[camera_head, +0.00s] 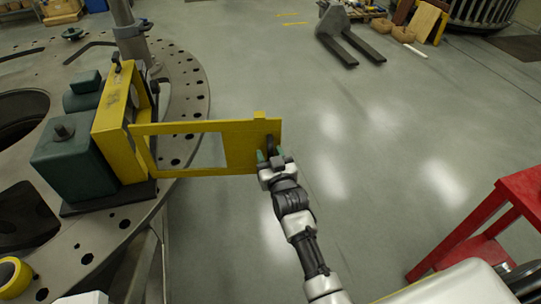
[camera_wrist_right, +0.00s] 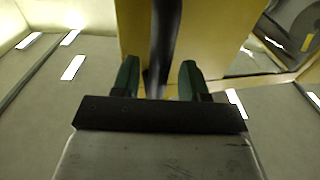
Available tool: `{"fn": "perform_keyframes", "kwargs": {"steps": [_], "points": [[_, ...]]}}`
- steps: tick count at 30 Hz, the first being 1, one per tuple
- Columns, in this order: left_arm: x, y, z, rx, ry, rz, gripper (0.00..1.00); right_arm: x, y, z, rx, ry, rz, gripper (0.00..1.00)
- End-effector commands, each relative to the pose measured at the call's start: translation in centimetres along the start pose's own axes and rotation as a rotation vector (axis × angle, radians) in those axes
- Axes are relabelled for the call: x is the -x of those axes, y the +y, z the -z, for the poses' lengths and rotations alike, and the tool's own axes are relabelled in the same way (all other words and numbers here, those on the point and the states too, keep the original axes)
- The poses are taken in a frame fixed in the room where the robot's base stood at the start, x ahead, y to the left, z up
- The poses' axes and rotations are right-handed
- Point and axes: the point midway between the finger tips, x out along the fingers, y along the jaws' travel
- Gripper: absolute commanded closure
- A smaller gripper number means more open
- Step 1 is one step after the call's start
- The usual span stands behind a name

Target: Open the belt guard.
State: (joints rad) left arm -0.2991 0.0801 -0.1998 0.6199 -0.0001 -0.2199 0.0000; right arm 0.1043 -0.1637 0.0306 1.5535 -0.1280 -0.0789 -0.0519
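The yellow belt guard (camera_head: 200,127) is a flat framed panel with a window. It stands swung out from the yellow housing (camera_head: 112,110) beside the green motor unit (camera_head: 72,160), reaching right over the floor. Its black handle (camera_head: 271,142) is at the free right end. My right gripper (camera_head: 270,156) is at that handle. In the right wrist view the handle (camera_wrist_right: 165,40) runs between my two green fingertips (camera_wrist_right: 158,80), with narrow gaps beside it; firm contact is not visible. My left gripper is not in view.
The round grey turret plate (camera_head: 185,85) with holes carries the unit at left. A yellow tape roll (camera_head: 12,275) lies at its near edge. A red stand (camera_head: 520,190) is at right. A pallet jack (camera_head: 340,35) stands far back. The floor between is clear.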

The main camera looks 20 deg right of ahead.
Motion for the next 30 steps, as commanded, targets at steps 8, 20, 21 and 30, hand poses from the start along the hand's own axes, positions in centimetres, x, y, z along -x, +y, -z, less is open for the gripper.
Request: {"fn": "perform_keyframes", "kwargs": {"steps": [8, 20, 21, 30], "points": [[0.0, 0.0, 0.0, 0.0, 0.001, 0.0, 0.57, 0.1, 0.0, -0.1, -0.004, -0.003, -0.001, 0.55], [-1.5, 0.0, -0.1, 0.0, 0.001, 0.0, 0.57, 6.5, 0.0, -0.5, -0.004, -0.005, -0.001, 0.55], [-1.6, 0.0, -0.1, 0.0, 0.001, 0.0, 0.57, 7.2, 0.0, -0.5, -0.004, -0.005, 0.0, 0.55], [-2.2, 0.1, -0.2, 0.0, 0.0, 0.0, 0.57, 10.6, -0.1, -0.1, -0.003, -0.001, 0.0, 0.55]]}}
